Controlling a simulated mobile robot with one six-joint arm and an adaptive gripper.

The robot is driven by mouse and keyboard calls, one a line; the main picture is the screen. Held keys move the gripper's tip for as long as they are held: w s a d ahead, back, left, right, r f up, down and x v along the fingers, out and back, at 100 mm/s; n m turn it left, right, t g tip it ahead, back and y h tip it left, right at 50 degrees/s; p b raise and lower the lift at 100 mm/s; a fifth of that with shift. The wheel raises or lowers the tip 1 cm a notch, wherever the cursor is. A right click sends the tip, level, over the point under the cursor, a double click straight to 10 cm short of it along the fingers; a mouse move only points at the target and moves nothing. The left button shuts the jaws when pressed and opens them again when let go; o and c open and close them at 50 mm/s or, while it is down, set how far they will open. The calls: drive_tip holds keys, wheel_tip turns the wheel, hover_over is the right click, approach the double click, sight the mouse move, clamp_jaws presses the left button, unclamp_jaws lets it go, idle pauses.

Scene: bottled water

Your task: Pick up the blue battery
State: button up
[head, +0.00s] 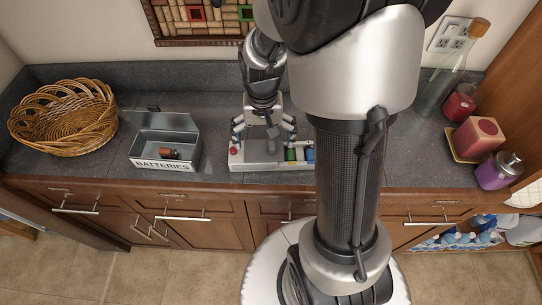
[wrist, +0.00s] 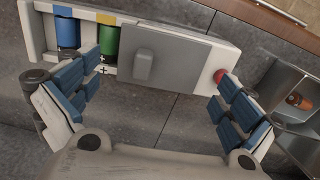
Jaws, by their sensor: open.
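The blue battery (wrist: 67,32) sits in an open slot at one end of a pale battery holder (wrist: 42,40). It also shows at the holder's right end in the head view (head: 309,154). A green battery (wrist: 110,42) lies in the slot beside it. A grey sliding cover (wrist: 185,52) with a raised handle hides the middle of the holder. My gripper (wrist: 155,100) is open and empty, with blue-padded fingers. In the head view my gripper (head: 264,130) is over the holder's cover, left of the blue battery.
An open grey box marked BATTERIES (head: 162,166) stands left, with a copper-coloured battery (head: 169,153) inside. A red button (wrist: 221,75) is on the holder's other end. A wicker basket (head: 64,117) is far left. Bottles and a candle (head: 476,138) stand right. Counter between box and holder is clear.

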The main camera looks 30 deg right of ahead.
wheel_tip(320, 180, down, 3)
drive_tip(key=shift+r+b, duration=0.1)
drive_tip(key=shift+b, duration=0.2)
drive_tip(key=shift+c, duration=0.4)
